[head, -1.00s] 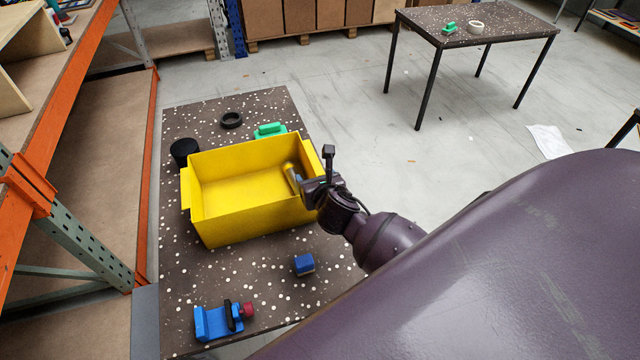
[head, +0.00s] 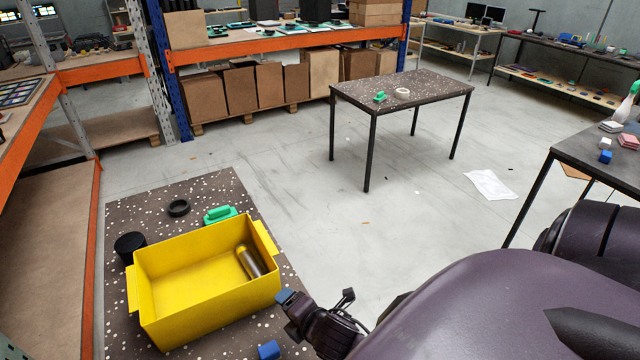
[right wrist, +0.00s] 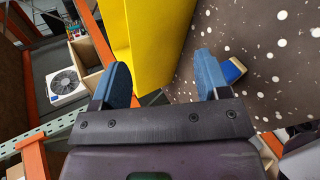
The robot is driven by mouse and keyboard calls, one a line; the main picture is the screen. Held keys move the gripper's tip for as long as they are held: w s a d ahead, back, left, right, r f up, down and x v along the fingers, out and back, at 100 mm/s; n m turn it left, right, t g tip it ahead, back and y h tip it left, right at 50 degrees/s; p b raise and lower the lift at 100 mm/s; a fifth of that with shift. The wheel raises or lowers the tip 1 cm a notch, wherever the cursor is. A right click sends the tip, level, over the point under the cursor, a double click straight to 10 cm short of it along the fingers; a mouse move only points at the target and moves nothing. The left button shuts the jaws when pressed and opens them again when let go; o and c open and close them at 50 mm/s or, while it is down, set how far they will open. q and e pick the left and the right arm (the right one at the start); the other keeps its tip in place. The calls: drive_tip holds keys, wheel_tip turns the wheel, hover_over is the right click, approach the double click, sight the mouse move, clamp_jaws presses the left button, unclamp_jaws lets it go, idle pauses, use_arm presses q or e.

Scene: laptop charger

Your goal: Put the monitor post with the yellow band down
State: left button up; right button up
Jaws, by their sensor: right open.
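A dark, shiny cylindrical post (head: 252,261), which looks like the monitor post, lies tilted inside the yellow crate (head: 180,326), at its right end. I cannot clearly make out a yellow band on it. My right gripper (head: 288,299) is just outside the crate's right end, apart from the post. In the right wrist view my right gripper (right wrist: 163,76) is open, its two blue fingertips spread with nothing held between them. The crate's yellow wall (right wrist: 160,35) shows beyond them, and the post is not visible there. My left gripper is not in view.
The crate stands on a speckled dark table (head: 130,205). Around it are a black cup (head: 130,247), a black ring (head: 178,208), a green piece (head: 219,215) and a blue block (head: 269,350). An orange-framed shelf (head: 97,215) stands left; open floor lies beyond.

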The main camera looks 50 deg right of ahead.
drive_tip(key=s+f+m, duration=0.1)
drive_tip(key=s+m, duration=0.3)
drive_tip(key=m, duration=0.5)
drive_tip(key=s+f+m+y, duration=0.1)
drive_tip(key=s+f+m, duration=0.1)
drive_tip(key=s+m, duration=0.3)
drive_tip(key=m, duration=0.4)
drive_tip(key=shift+a+f, duration=0.1)
drive_tip(key=shift+f, duration=0.05)
